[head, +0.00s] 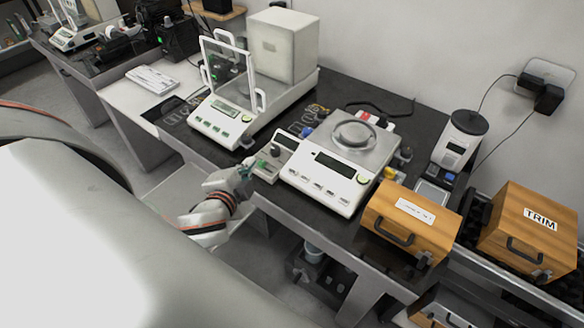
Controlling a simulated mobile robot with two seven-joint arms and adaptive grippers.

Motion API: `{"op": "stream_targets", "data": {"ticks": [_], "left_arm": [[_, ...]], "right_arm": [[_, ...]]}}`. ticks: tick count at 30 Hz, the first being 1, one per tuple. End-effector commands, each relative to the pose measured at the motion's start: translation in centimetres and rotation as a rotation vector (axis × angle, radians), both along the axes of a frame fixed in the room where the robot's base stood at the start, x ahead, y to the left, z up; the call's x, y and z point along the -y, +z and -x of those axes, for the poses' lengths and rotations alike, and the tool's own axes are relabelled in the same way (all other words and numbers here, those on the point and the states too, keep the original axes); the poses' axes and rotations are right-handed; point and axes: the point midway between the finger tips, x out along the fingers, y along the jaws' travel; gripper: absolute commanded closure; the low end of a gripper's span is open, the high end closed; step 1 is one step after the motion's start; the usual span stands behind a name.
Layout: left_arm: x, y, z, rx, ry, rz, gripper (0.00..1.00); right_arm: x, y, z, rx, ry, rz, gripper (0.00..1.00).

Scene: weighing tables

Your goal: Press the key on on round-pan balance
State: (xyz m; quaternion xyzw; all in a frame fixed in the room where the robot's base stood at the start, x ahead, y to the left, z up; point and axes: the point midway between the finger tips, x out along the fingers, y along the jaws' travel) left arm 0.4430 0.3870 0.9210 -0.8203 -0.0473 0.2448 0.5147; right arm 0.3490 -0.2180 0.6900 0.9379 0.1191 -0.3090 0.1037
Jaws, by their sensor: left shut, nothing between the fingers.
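The round-pan balance (325,184) is a white box on the dark bench top, with a round pan (355,134) on top and a dark display. A row of small keys (318,188) runs along its front face, and a yellow-green round mark sits at its right front. The key labels are too small to read. My left gripper (246,169) is shut and empty at the bench's front edge, left of the balance and apart from it. My right gripper is not in view.
A balance with a glass draft shield (222,120) stands to the left. Wooden boxes stand at the right, one marked TRIM (525,232). A white cylindrical device (459,138) stands behind them. A keyboard (152,79) lies at the far left.

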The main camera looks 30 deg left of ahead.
Motion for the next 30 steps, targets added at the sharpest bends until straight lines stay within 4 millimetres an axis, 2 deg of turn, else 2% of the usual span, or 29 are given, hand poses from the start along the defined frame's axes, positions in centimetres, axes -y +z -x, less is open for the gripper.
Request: {"op": "stream_targets", "data": {"ticks": [1,3,7,10,12,15,19,24,27,30], "left_arm": [[-0.6,2.3,-1.0,0.05,-0.021,-0.061,1.0],[-1.0,5.1,-2.2,0.122,-0.06,-0.143,1.0],[-0.5,10.3,-4.5,0.266,-0.174,-0.309,1.0],[1.3,13.9,-5.9,0.375,-0.305,-0.451,1.0],[2.9,15.6,-6.5,0.432,-0.404,-0.546,1.0],[5.4,17.0,-7.0,0.491,-0.556,-0.678,1.0],[8.4,17.1,-7.1,0.527,-0.764,-0.844,1.0],[10.9,14.7,-6.6,0.493,-1.047,-1.056,1.0],[11.1,12.4,-6.2,0.432,-1.207,-1.175,1.0],[10.3,10.0,-5.8,0.346,-1.345,-1.275,1.0]], "right_arm": [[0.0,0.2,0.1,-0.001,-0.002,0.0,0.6],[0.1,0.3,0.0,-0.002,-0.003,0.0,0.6],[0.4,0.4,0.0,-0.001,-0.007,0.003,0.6],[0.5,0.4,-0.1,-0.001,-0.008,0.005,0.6],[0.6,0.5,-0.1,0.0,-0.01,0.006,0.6],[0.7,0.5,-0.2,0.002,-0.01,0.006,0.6],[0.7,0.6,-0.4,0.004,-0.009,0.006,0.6],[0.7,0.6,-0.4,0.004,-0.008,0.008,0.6],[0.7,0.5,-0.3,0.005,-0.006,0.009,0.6],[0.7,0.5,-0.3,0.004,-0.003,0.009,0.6]]}}
